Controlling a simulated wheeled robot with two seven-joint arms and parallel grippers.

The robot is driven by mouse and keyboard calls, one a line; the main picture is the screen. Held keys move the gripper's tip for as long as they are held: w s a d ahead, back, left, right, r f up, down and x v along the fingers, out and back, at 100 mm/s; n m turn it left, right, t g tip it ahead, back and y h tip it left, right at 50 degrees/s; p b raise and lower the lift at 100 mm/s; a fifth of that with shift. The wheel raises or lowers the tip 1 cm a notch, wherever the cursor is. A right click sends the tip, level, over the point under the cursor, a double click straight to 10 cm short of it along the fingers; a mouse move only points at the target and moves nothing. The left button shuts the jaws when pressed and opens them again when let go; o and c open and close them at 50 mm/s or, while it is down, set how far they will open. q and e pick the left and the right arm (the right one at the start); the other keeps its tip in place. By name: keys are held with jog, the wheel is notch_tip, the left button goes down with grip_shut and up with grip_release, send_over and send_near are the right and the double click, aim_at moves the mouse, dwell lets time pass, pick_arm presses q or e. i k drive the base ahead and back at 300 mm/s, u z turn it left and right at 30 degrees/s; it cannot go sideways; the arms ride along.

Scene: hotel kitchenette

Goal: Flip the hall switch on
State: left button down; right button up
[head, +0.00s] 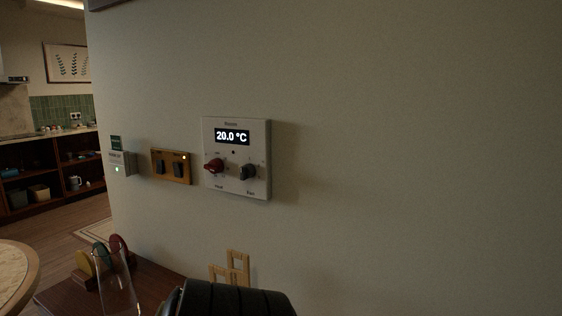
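A brass switch plate (171,167) is on the wall, left of the thermostat. It has two dark rockers, a left rocker (160,167) and a right rocker (178,170). A small warm light glows at the plate's upper right, above the right rocker. Any labels on the plate are too small to read, so I cannot tell which rocker is the hall switch. Neither of my grippers shows in the head view, and nothing touches the plate.
A white thermostat (262,160) reads 20.0 °C and has a red knob (213,166) and a dark knob (248,172). A grey box (127,164) with a green light is left of the plate. A glass (117,287) stands below. The right wall is bare.

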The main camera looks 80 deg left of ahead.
aim_at(159, 170)
jog(key=u, duration=3.05)
jog(key=k, duration=0.45)
jog(key=u, duration=0.2)
jog(key=i, duration=0.5)
jog(key=u, duration=0.05)
